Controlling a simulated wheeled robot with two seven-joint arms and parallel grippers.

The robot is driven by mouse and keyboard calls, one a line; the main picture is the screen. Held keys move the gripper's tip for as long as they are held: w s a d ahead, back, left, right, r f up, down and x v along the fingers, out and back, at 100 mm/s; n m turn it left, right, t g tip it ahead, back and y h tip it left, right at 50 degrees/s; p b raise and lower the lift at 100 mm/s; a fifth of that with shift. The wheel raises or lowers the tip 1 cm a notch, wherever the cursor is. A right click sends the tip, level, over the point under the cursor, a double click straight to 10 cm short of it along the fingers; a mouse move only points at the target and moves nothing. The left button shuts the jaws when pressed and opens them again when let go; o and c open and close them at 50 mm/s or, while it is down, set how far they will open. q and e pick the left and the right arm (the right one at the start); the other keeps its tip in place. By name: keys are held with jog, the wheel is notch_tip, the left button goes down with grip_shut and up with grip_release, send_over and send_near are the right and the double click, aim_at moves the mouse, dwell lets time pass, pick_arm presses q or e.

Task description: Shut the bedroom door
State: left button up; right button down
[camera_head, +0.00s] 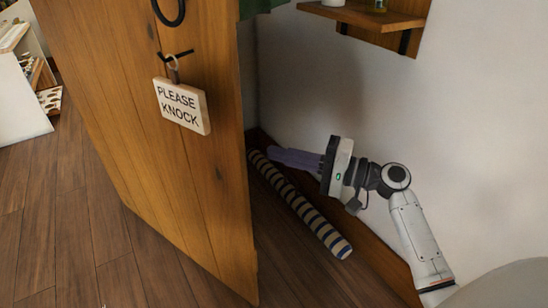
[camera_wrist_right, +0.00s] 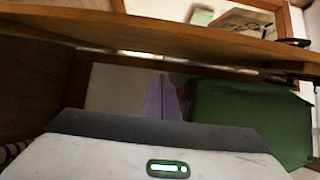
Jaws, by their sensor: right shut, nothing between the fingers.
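The wooden bedroom door (camera_head: 190,185) stands open in the head view, with its free edge toward the wall on the right. A "PLEASE KNOCK" sign (camera_head: 182,105) hangs on its face from a dark hook, below a dark ring (camera_head: 168,12). My right gripper (camera_head: 272,155) is right of the door's edge, between door and wall, its purple fingers pointing left toward the door. A small gap shows between fingertips and door edge. In the right wrist view the purple fingers (camera_wrist_right: 162,98) are together and empty. My left gripper is not in view.
A blue-and-cream striped roll (camera_head: 300,205) lies on the floor beside the door, below my right gripper. A wall shelf (camera_head: 365,22) is above. A white shelf unit (camera_head: 20,95) stands far left. Green cloth (camera_wrist_right: 250,120) shows in the wrist view. Floor left of the door is clear.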

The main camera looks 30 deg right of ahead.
aim_at(238, 158)
pick_arm(q)
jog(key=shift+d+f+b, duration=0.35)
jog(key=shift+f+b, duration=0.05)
jog(key=shift+b, duration=0.1)
pick_arm(e)
jog(key=shift+w+a, duration=0.7)
jog(key=shift+a, duration=0.7)
jog(key=shift+w+a, duration=0.65)
jog(key=shift+a, duration=0.8)
jog(key=shift+w+a, duration=0.7)
jog(key=shift+a, duration=0.7)
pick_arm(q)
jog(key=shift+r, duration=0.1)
